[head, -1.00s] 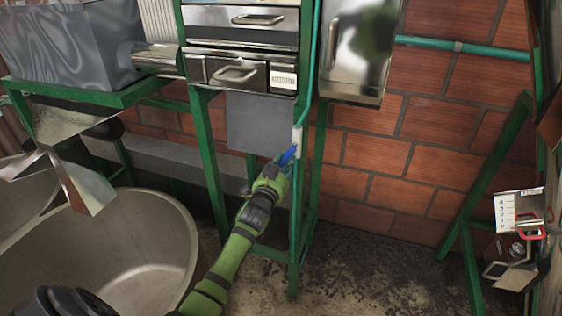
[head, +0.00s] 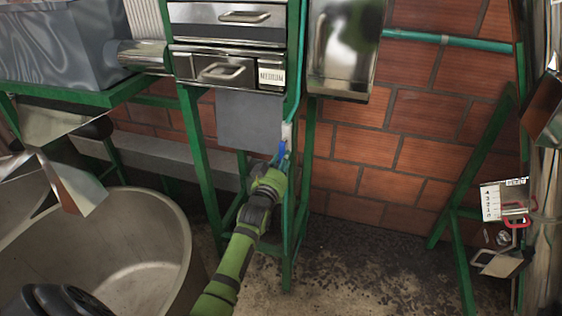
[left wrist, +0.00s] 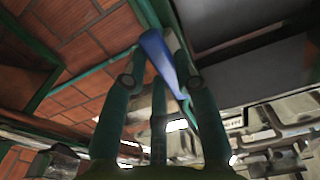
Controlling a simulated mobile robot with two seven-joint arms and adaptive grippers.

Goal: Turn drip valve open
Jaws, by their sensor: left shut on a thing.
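The drip valve shows in the head view as a white body (head: 287,131) on a thin teal pipe, beside a green frame post. Its blue handle (head: 281,151) hangs below the body, close to upright. My left gripper (head: 274,168) reaches up to it from below and is shut on the blue handle. In the left wrist view the blue handle (left wrist: 158,53) stands slantwise between the green fingers. The exact contact is small in the head view and partly hidden by the gripper.
A green frame with metal drawers (head: 222,70) stands above the valve. A steel box (head: 340,50) hangs to its right on the brick wall (head: 365,140). A large metal tub (head: 120,245) fills the lower left. The floor (head: 345,260) right of the frame is clear.

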